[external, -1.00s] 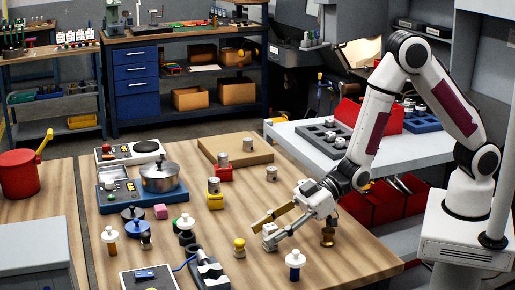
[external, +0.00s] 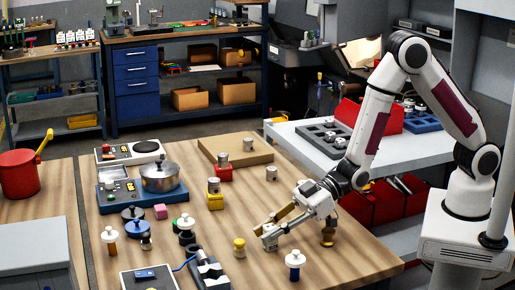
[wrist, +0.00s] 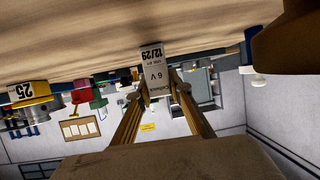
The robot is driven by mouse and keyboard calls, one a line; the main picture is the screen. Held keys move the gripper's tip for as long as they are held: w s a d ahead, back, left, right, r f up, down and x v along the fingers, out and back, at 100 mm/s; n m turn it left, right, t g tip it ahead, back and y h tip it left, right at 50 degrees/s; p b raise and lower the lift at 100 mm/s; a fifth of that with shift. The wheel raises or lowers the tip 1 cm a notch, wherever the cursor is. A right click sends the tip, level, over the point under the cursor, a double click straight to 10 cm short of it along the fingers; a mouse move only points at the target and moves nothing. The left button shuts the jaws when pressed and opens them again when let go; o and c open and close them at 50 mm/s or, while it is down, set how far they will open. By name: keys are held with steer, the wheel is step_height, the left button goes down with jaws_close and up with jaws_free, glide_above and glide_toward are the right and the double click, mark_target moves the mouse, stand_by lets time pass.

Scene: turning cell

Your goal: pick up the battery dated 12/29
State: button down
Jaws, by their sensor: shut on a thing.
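A small whitish block battery (wrist: 152,68) shows in the wrist view, its label reading "12/29" and "6 V", upside down in the picture. My gripper (wrist: 158,90) has its two tan fingers closed on either side of it. In the external view the battery (external: 270,242) is at the fingertips of my gripper (external: 268,230), low at the wooden table. I cannot tell whether it touches the tabletop. Part of its sides is hidden by the fingers.
A yellow piece (external: 239,247) stands left of my gripper and a white-and-blue piece (external: 295,265) stands in front. Bare table lies between.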

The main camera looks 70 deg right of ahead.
mark_target(269, 226)
steer(key=shift+r, duration=0.15)
steer(key=shift+r, duration=4.9)
